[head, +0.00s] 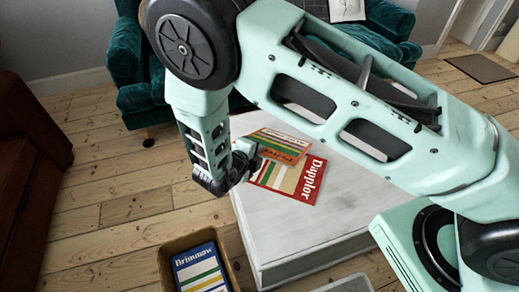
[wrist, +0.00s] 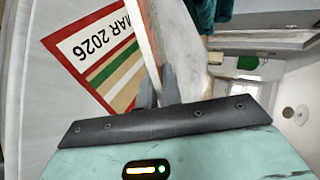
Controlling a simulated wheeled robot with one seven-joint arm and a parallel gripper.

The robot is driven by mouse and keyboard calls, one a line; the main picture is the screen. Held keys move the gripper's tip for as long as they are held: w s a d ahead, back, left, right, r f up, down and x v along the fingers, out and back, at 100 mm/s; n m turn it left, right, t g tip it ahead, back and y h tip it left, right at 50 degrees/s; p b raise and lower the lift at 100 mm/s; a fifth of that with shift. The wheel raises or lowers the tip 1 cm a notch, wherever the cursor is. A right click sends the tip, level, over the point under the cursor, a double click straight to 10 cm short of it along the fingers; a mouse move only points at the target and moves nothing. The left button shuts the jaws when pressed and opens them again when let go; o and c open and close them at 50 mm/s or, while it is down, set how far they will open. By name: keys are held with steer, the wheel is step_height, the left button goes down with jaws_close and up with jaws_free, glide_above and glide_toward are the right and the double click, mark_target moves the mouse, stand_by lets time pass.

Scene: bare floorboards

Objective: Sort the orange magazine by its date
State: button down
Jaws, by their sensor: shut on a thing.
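The orange magazine (head: 285,146) is held by one edge in my gripper (head: 246,165), raised and tilted above the white table (head: 335,205). In the wrist view the held magazine (wrist: 146,40) shows nearly edge-on between the fingers (wrist: 158,88), so its date cannot be read. A red magazine titled "Dapplor" (head: 300,183) lies on the table under it, partly covered in the head view. In the wrist view this red magazine (wrist: 98,62) shows coloured stripes and the date "MAR 2026", upside down.
A brown box (head: 169,262) on the floor at the table's lower left holds a blue "Brimmow" magazine (head: 203,270). A grey edge of another object (head: 348,284) shows at the bottom. A teal armchair (head: 128,60) stands behind. The table's right part is clear.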

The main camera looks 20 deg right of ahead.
steer(key=shift+s+a+f+t+h+b, duration=0.25)
steer(key=shift+f+t+h+b, duration=0.1)
steer(key=shift+f+b, duration=0.55)
steer(key=shift+s+a+f+t+h+b, duration=0.3)
steer(key=shift+f+b, duration=0.45)
steer(key=shift+b, duration=0.2)
steer(key=shift+s+a+f+t+h+b, duration=0.25)
steer(key=shift+f+h+b, duration=0.1)
steer(key=shift+f+b, duration=0.55)
steer(key=shift+r, duration=0.1)
steer(key=c, duration=1.5)
jaws_free()
steer(key=shift+s+a, duration=0.1)
steer(key=shift+a, duration=0.05)
steer(key=shift+s+p+v, duration=0.2)
steer(key=shift+p+v, duration=0.55)
steer(key=shift+v, duration=3.6)
steer(key=shift+r, duration=0.1)
step_height(320, 180, up, 8)
steer(key=p, duration=0.5)
steer(key=shift+p, duration=0.35)
